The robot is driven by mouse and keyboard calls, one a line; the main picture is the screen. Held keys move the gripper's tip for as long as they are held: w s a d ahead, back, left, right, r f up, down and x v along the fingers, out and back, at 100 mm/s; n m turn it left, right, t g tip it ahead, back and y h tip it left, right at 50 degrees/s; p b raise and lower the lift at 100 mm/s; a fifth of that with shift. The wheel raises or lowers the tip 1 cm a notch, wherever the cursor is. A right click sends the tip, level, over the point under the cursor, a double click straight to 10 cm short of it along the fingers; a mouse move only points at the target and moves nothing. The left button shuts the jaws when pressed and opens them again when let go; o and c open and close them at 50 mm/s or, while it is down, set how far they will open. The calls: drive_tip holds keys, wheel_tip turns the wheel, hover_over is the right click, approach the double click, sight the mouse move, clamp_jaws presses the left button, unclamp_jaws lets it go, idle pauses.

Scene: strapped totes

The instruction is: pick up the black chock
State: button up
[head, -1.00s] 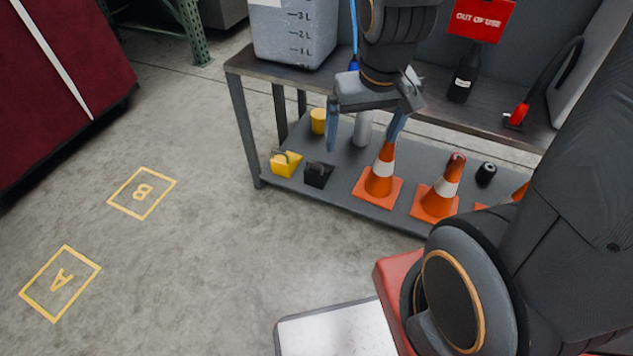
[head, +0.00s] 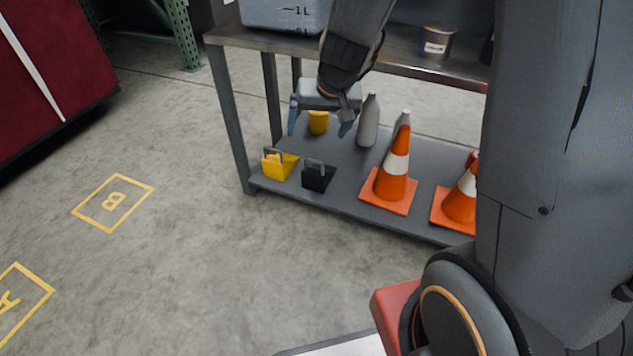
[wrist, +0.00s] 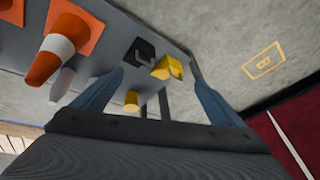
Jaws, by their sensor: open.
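The black chock (head: 318,177) sits on the lower shelf of the grey rack, with a handle on its top. It also shows in the wrist view (wrist: 143,51), ahead of and between the open fingers. A yellow chock (head: 278,164) stands just left of it in the head view. My gripper (head: 320,128) is open and empty, above and behind the black chock in the head picture and apart from it. In the wrist view its two blue fingers (wrist: 158,95) spread to either side.
Orange cones (head: 392,178) stand right of the black chock. A grey bottle (head: 369,122) and a yellow cylinder (head: 318,122) are behind it. The rack's upper shelf (head: 400,59) lies above, with its left legs near the yellow chock. Open floor lies in front.

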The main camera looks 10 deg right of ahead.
drive_tip(key=w+f+m+t, duration=0.1)
drive_tip(key=w+f, duration=0.3)
drive_tip(key=w, duration=0.3)
drive_tip(key=m+h, duration=0.3)
hover_over(312, 161)
drive_tip(key=f, duration=0.8)
drive_tip(key=w+f, duration=0.1)
drive_tip(key=f, duration=0.3)
drive_tip(key=shift+a+f, duration=0.15)
drive_tip(key=shift+a, duration=0.2)
drive_tip(key=shift+m+g+h, duration=0.4)
drive_tip(key=shift+m+g, duration=0.3)
drive_tip(key=shift+g, duration=0.1)
drive_tip(key=f, duration=0.8)
drive_tip(key=shift+s+d+f, duration=0.1)
drive_tip(key=shift+d+f, duration=0.05)
drive_tip(key=shift+d, duration=0.25)
drive_tip(key=shift+f, duration=0.35)
drive_tip(key=b+x, duration=0.1)
drive_tip(key=x, duration=0.1)
drive_tip(key=shift+d+f, duration=0.15)
drive_tip(key=shift+f, duration=0.15)
drive_tip(key=shift+d+b+x, duration=0.15)
drive_tip(key=shift+b+x, duration=0.8)
drive_tip(key=shift+x, duration=0.35)
drive_tip(key=shift+d+b+x, duration=0.15)
drive_tip(key=shift+b+x, duration=0.8)
drive_tip(key=shift+x, duration=0.35)
drive_tip(key=shift+s, duration=0.15)
